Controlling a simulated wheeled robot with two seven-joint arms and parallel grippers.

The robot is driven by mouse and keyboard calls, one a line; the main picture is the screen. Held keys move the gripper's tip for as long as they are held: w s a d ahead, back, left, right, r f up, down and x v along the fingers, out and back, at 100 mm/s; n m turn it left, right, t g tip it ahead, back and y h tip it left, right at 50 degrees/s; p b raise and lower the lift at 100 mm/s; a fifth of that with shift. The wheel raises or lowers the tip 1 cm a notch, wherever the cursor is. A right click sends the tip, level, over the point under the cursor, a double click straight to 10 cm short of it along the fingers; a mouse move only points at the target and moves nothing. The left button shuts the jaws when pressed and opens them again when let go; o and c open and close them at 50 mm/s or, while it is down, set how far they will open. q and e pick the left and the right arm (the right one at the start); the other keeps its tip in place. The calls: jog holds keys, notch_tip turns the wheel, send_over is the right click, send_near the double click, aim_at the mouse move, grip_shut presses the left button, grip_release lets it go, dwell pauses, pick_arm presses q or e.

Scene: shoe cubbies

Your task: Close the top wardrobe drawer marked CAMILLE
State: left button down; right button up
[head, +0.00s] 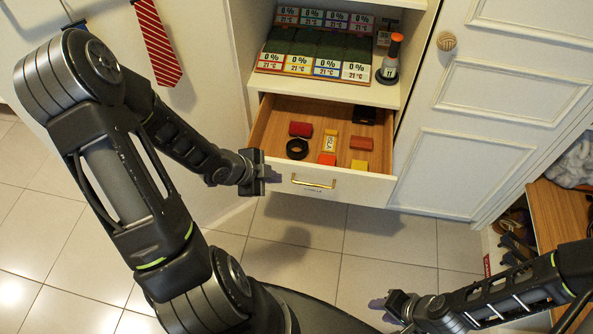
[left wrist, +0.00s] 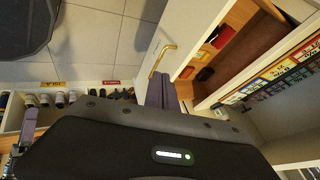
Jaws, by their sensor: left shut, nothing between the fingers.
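The drawer (head: 345,188) is pulled out below the shelf, with a small, barely legible label under its brass handle (head: 313,182). Inside lie a dark red item, a black ring, a black item and several small red, orange and yellow boxes. My left gripper (head: 268,173) is shut and empty at the left end of the drawer front; I cannot tell whether it touches. The left wrist view shows the drawer front (left wrist: 153,50) and handle (left wrist: 161,61) just beyond the purple fingers (left wrist: 160,82). My right gripper (head: 392,302) is low over the floor, away from the drawer; its opening is unclear.
The shelf above (head: 345,90) holds a board of labelled cards and a grey-and-orange bottle (head: 391,62). A white panelled door (head: 470,100) stands to the right. A red striped tie (head: 157,45) hangs at left. Shoe cubbies (head: 530,230) are at lower right. Tiled floor is clear before the drawer.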

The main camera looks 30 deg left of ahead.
pick_arm(q)
jog(key=b, duration=0.5)
send_near(302, 172)
jog(key=d+f, duration=0.1)
jog(key=f, duration=0.2)
jog(key=s+d+f, duration=0.1)
jog(key=shift+d+f, duration=0.15)
jog(key=shift+d, duration=0.15)
jog(key=shift+w+a+r+p, duration=0.1)
jog(key=shift+w+a+p, duration=0.2)
jog(key=shift+w, duration=0.3)
jog(key=shift+w+a+r+p, duration=0.1)
jog(key=shift+w+a+p, duration=0.2)
jog(key=shift+w, duration=0.35)
jog(key=shift+w+a+r+p, duration=0.1)
jog(key=shift+w+a+p, duration=0.1)
jog(key=shift+w+p, duration=0.3)
jog(key=shift+w, duration=0.15)
